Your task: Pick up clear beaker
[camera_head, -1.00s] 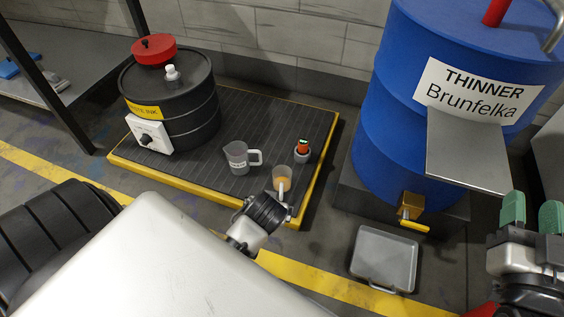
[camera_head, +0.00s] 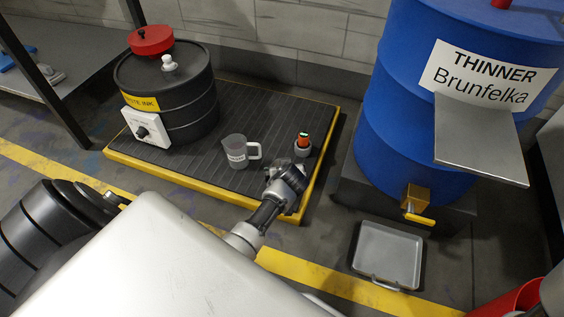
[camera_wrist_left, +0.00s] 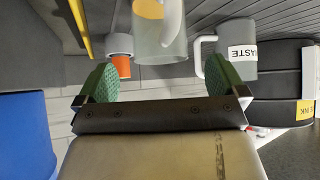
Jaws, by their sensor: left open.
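The clear beaker (camera_wrist_left: 155,48) shows at the top of the left wrist view, partly cut off, with a pale handle and an orange-brown patch inside. In the head view it is hidden behind my left gripper (camera_head: 287,178), which is over the front right corner of the dark platform. In the left wrist view my left gripper (camera_wrist_left: 162,82) is open and empty, with green fingertips. The beaker appears ahead of the gap between them; I see no contact. My right gripper is out of view.
A grey jug labelled waste (camera_head: 236,151) stands left of my gripper, and a small cup with an orange-red top (camera_head: 302,145) stands behind. A black waste-ink drum (camera_head: 180,100) shares the yellow-edged platform (camera_head: 255,105). The blue thinner drum (camera_head: 400,130) and a metal tray (camera_head: 388,254) are at right.

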